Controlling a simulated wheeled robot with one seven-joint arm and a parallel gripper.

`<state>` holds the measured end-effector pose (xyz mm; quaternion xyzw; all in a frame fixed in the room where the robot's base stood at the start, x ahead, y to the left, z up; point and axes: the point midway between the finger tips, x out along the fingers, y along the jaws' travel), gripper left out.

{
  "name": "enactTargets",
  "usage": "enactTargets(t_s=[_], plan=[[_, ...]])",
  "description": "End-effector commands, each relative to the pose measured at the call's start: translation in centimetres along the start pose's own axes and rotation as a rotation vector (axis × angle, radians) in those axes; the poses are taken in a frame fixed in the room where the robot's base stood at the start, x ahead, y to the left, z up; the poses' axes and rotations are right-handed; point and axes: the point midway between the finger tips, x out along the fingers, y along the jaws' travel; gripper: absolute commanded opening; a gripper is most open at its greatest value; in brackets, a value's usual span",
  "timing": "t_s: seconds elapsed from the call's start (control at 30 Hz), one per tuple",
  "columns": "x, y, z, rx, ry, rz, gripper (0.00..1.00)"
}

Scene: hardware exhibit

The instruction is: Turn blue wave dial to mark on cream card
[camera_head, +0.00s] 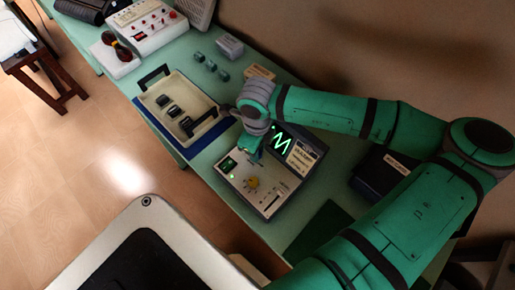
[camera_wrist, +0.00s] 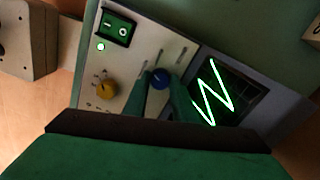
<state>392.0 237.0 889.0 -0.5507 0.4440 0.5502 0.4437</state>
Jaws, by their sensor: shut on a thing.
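The blue wave dial (camera_wrist: 159,78) is on the pale front panel of the instrument, beside its screen, in the wrist view. My gripper (camera_wrist: 160,88) is shut on it, one green finger on each side. In the head view my gripper (camera_head: 251,153) comes down on the panel and hides the dial. The cream card (camera_head: 302,156) with dark print is on the instrument, right of the screen (camera_head: 280,139); its print is too small to read. The screen shows a green zigzag trace, also seen in the wrist view (camera_wrist: 222,92).
A cream tray (camera_head: 156,101) with dark parts stands left of the instrument. A dark box (camera_head: 382,174) is to the right.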

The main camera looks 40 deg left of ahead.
Motion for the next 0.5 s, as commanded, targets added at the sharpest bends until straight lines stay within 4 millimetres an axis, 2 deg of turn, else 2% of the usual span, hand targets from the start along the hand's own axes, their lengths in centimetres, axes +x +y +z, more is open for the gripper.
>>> enactTargets(t_s=[0.2,0.5], plan=[[-0.05,0.00,0.11,0.152,-0.003,0.000,0.02],[-0.05,0.00,0.13,0.276,-0.004,0.000,0.02]])
